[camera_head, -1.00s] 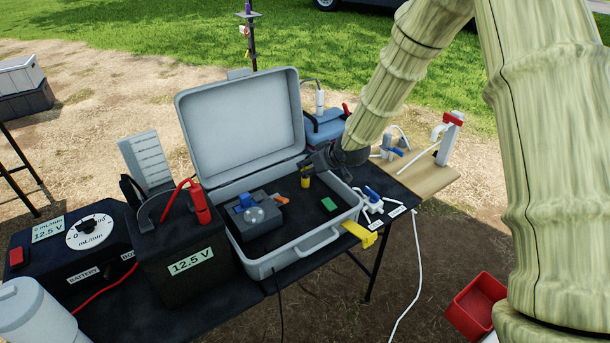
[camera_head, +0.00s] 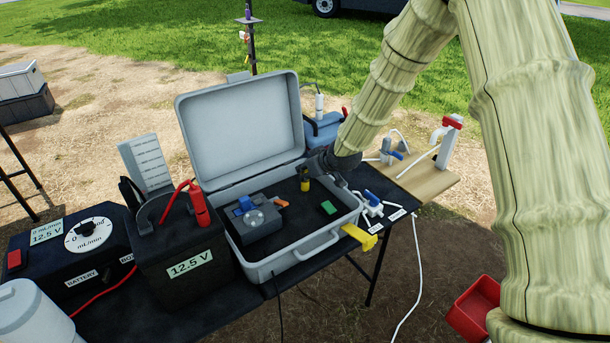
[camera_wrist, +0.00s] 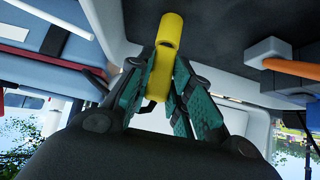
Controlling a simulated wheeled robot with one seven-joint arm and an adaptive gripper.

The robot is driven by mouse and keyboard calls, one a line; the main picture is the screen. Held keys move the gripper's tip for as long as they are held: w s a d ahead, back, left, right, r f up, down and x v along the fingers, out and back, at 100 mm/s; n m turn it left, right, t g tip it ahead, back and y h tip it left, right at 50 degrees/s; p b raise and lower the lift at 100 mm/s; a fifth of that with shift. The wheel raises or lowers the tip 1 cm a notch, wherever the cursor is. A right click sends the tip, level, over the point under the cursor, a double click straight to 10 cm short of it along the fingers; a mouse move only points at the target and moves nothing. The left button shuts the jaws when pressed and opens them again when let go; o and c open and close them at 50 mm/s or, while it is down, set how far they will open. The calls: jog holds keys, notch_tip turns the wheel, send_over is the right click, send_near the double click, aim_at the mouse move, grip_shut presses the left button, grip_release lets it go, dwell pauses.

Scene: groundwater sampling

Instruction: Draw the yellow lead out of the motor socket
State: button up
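The yellow lead's plug (camera_head: 304,185) shows above the open case's floor, to the right of the grey motor block (camera_head: 250,222) and apart from it in the picture. In the wrist view the yellow plug (camera_wrist: 165,50) stands between the teal-padded fingers of my gripper (camera_wrist: 161,72), which close on it from both sides. My gripper (camera_head: 318,172) reaches into the case from the right in the head view. The motor block carries a blue part and an orange plug (camera_head: 281,204), which also shows in the wrist view (camera_wrist: 290,67). The plug's far end and any socket for it are not clear.
The grey case (camera_head: 240,125) has its lid raised behind. A green block (camera_head: 328,207) lies on its floor. A yellow piece (camera_head: 360,236) sits at its right front corner. The black battery box (camera_head: 185,255) stands left. Valves and tubing are to the right.

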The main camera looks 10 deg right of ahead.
jog(key=shift+r, duration=0.2)
jog(key=shift+r+p, duration=2)
jog(key=shift+r, duration=0.65)
